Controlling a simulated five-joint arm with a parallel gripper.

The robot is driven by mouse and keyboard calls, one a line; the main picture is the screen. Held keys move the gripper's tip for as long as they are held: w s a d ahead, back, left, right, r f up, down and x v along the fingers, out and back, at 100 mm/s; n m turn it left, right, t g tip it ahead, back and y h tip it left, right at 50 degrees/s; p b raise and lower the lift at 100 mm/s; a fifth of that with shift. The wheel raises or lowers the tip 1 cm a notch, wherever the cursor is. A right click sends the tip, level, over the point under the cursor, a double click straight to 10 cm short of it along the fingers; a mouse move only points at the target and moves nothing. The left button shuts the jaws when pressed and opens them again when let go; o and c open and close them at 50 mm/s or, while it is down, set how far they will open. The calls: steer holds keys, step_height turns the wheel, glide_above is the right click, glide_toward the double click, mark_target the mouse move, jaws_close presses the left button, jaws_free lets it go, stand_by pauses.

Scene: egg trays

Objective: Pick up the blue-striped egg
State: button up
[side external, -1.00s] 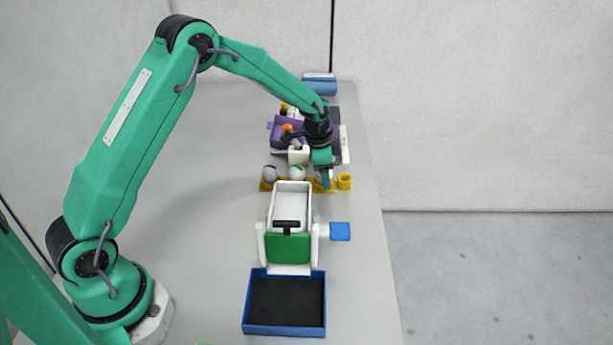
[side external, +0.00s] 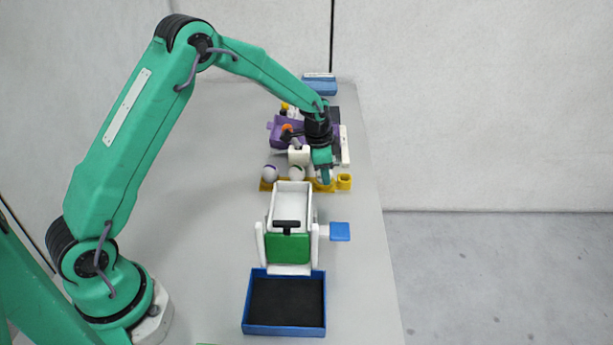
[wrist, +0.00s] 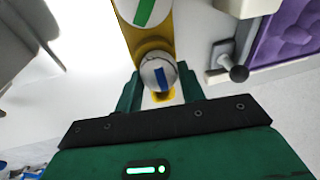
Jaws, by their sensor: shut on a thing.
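The blue-striped egg (wrist: 158,75) is white with a blue band and sits at the yellow egg tray (wrist: 155,45) in the wrist view. My gripper (wrist: 160,72) has its green fingers on both sides of the egg and is shut on it. In the side external view my gripper (side external: 325,179) points down at the right part of the yellow tray (side external: 343,183) and hides most of this egg. A green-striped egg (wrist: 143,8) sits beside it in the wrist view.
Two other pale eggs (side external: 270,173) stand in the tray to the left of my gripper. A white chute with a green panel (side external: 288,248) and a blue box with a dark inside (side external: 286,303) stand in front. A purple padded tray (side external: 288,131) is behind.

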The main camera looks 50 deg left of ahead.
steer(key=shift+r, duration=0.6)
steer(key=v, duration=0.3)
steer(key=shift+w+d+r, duration=0.15)
steer(key=shift+w+d, duration=0.1)
steer(key=s+d+r, duration=0.5)
steer(key=d+r, duration=0.1)
steer(key=d, duration=0.3)
steer(key=shift+s+d+r+h, duration=0.15)
steer(key=shift+d+r+h, duration=0.15)
steer(key=shift+d, duration=0.1)
steer(key=s+a+r+m, duration=0.1)
steer(key=s+r+m, duration=0.1)
steer(key=s, duration=0.4)
steer(key=s+a+r+m, duration=0.1)
steer(key=s+r+m, duration=0.1)
steer(key=s, duration=0.5)
steer(key=shift+s+r+m, duration=0.2)
steer(key=shift+r+m, duration=0.1)
steer(key=shift+f, duration=0.15)
steer(key=shift+s+x, duration=0.25)
steer(key=shift+x, duration=0.8)
steer(key=shift+s+x, duration=0.2)
steer(key=shift+x, duration=0.85)
steer(key=shift+s+x, duration=0.25)
steer(key=shift+x, duration=0.8)
